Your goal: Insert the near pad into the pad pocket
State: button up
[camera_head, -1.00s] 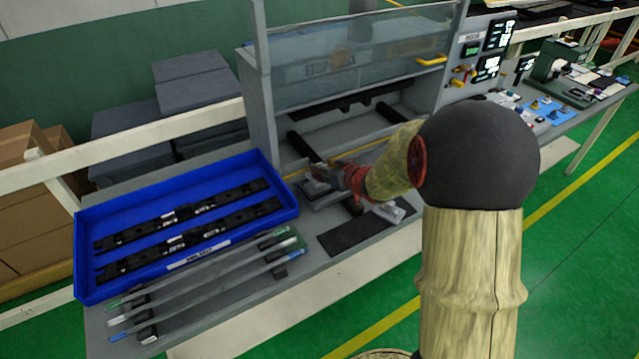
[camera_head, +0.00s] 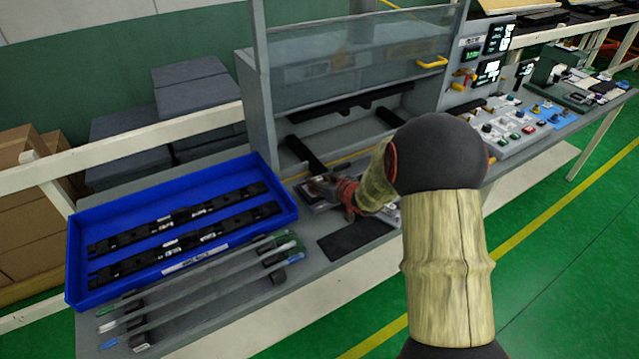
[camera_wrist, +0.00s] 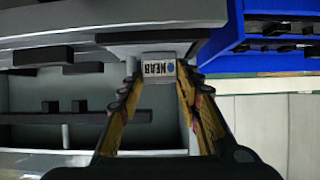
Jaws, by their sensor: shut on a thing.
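My gripper (camera_head: 328,188) is low over the grey fixture (camera_head: 303,196) on the bench, right of the blue tray. A dark grey block (camera_wrist: 150,48) lies just beyond the label. The fingers hide most of the held piece. I cannot pick out the pad pocket or tell whether the pad touches it.
The blue tray (camera_head: 188,265) holds two long black trim strips. Several thin rods (camera_head: 195,283) lie in front of it. A clear-fronted cabinet (camera_head: 350,55) rises behind. A white rail runs behind the tray.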

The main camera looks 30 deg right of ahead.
jog(key=shift+f, duration=0.1)
jog(key=o, duration=1.1)
jog(key=shift+o, duration=0.5)
